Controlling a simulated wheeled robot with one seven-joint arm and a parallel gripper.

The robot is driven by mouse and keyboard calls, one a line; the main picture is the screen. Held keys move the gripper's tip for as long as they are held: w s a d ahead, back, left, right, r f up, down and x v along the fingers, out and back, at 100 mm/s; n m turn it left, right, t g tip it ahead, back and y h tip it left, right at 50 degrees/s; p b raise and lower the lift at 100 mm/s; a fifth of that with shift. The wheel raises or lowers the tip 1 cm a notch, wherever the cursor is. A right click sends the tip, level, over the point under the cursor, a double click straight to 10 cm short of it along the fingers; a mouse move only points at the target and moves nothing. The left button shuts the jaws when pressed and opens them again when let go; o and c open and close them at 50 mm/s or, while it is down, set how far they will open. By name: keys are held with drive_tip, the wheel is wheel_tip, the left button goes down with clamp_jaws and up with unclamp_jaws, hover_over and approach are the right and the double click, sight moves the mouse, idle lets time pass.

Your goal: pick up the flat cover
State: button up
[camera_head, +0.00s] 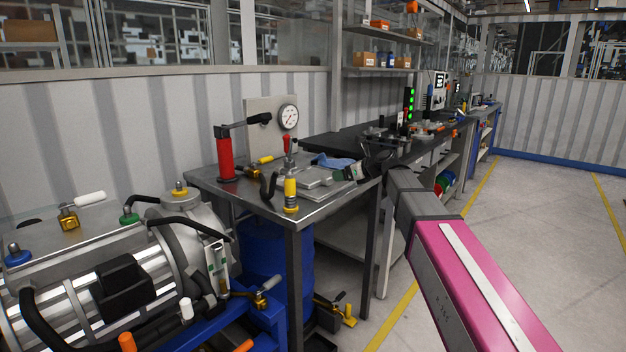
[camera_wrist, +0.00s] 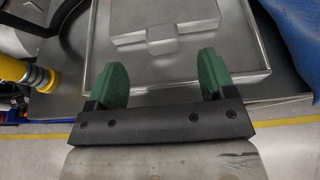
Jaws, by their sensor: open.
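The flat cover (camera_head: 313,182) is a grey metal plate with a raised centre, lying flat on the workbench top (camera_head: 325,202). In the wrist view the cover (camera_wrist: 180,68) fills the upper middle, with a stepped block and a small tab on it. My gripper (camera_head: 341,174) reaches over the cover's right side in the head view. In the wrist view my gripper (camera_wrist: 161,78) has its two green fingers spread wide over the cover's near part, with nothing between them. I cannot tell whether the fingers touch the cover.
A yellow-and-black tool (camera_head: 290,194) stands left of the cover; it also shows in the wrist view (camera_wrist: 28,74). A red cylinder (camera_head: 225,158) and a gauge (camera_head: 288,117) stand behind. A blue cloth (camera_head: 333,161) lies beyond the cover. A large motor (camera_head: 120,265) sits at lower left.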

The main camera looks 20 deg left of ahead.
sight(329, 177)
drive_tip(key=x, duration=0.7)
drive_tip(key=shift+w+f, duration=0.1)
drive_tip(key=shift+f, duration=0.25)
drive_tip(key=shift+d, duration=0.1)
drive_tip(key=c, duration=1.2)
drive_tip(key=shift+c, duration=1)
drive_tip(key=shift+r, duration=0.15)
